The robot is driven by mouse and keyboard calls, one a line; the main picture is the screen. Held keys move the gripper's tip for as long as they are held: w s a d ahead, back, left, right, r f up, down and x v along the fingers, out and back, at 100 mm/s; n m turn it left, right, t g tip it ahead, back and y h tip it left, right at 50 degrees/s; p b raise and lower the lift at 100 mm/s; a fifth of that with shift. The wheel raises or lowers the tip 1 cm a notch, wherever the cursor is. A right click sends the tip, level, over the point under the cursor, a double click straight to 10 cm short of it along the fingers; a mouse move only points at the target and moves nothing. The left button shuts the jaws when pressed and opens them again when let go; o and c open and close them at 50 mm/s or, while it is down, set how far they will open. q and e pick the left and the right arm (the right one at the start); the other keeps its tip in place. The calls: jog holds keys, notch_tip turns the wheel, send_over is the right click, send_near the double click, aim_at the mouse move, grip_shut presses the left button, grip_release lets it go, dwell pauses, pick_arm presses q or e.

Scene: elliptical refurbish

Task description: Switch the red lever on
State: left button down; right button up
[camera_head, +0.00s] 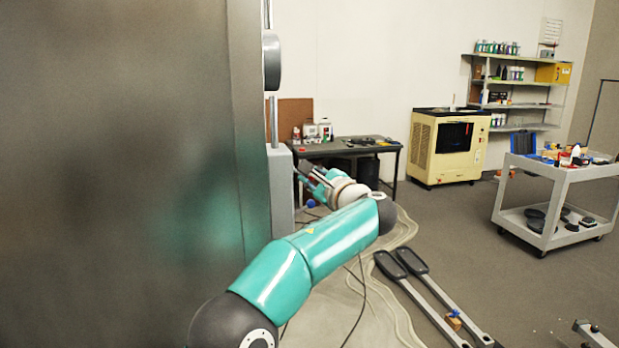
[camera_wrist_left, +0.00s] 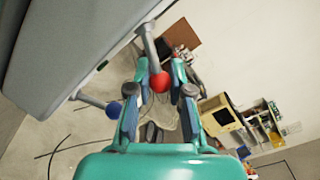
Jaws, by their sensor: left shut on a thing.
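The red lever shows in the left wrist view as a grey arm with a red ball knob (camera_wrist_left: 159,83), coming out of a grey box (camera_wrist_left: 75,45). My left gripper (camera_wrist_left: 160,72) has its two fingers on either side of the red knob and is shut on it. A second lever with a blue knob (camera_wrist_left: 114,109) is beside it, apart from the fingers. In the head view my left gripper (camera_head: 312,174) is at the side of the grey box (camera_head: 281,190), with the blue knob (camera_head: 311,203) just below. The red knob cannot be made out there. My right gripper is not in view.
A large grey panel (camera_head: 110,150) fills the left side of the head view. A dark workbench (camera_head: 345,149), a cream machine (camera_head: 447,148) and shelves stand at the back. A grey cart (camera_head: 555,172) is at the right. Long pedal arms (camera_head: 430,295) and cables lie low in front.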

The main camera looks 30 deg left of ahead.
pick_arm(q)
jog(key=n, duration=0.1)
jog(key=r+n+p, duration=0.1)
jog(key=shift+w+d+r+n+h, duration=0.1)
jog(key=shift+w+d+n+h, duration=0.1)
jog(key=shift+n+h, duration=0.15)
jog(key=shift+r+n+h, duration=0.25)
jog(key=shift+r+n, duration=0.3)
jog(key=shift+n, duration=0.6)
jog(key=shift+r+n+h, duration=0.3)
jog(key=shift+r+n, duration=0.15)
jog(key=shift+n, duration=0.65)
jog(key=shift+s+a+r+n+t+h, duration=0.2)
jog(key=shift+r+n+t+h, duration=0.15)
jog(key=shift+n, duration=0.75)
jog(key=c, duration=1.4)
grip_release()
jog(key=o, duration=0.4)
jog(key=shift+s+r, duration=0.1)
jog(key=shift+r, duration=0.1)
